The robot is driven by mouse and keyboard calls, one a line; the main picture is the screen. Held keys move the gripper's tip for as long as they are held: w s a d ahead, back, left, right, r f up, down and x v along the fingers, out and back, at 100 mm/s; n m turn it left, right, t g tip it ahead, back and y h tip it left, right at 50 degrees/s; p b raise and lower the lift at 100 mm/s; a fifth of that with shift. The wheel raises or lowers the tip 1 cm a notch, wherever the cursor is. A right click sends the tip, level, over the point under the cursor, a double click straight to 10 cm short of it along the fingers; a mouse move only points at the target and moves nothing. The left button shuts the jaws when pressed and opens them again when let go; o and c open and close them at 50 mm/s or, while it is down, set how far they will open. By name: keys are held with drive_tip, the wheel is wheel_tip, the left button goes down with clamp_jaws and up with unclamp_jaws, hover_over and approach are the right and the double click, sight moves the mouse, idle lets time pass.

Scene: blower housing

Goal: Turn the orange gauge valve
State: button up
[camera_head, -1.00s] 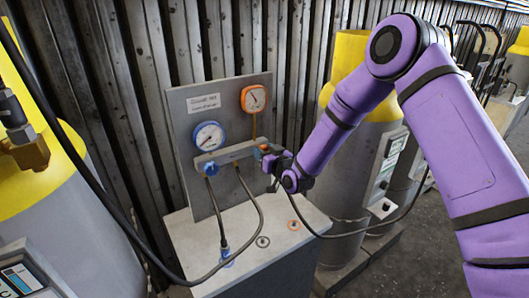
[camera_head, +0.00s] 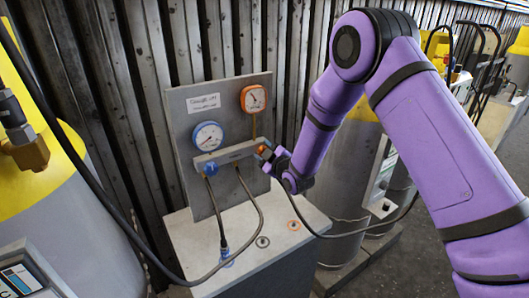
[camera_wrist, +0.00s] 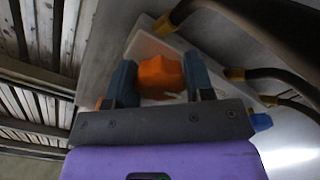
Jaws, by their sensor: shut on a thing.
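The orange gauge valve is a lobed knob (camera_head: 262,150) at the right end of the grey manifold bar (camera_head: 228,155), below the orange gauge (camera_head: 253,98). In the wrist view the knob (camera_wrist: 160,76) sits between the two dark fingers of my gripper (camera_wrist: 160,85), one on each side. My gripper (camera_head: 268,157) is shut on the knob. In the head view the fingers partly cover it. The blue valve knob (camera_head: 209,167) is at the bar's left end, below the blue gauge (camera_head: 208,136), and shows as a blue bit (camera_wrist: 261,122) at the wrist view's right.
Dark hoses (camera_head: 260,212) run from the bar across the grey cabinet top (camera_head: 190,240). A labelled panel (camera_head: 183,113) stands behind the bar. Yellow-topped cylinders (camera_head: 70,195) stand left and right. A corrugated wall (camera_head: 150,40) is close behind.

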drive_tip(key=shift+n, duration=0.5)
drive_tip(key=o, duration=0.9)
drive_tip(key=shift+s+d, duration=0.1)
drive_tip(key=v, duration=1)
drive_tip(key=shift+s+d, duration=0.25)
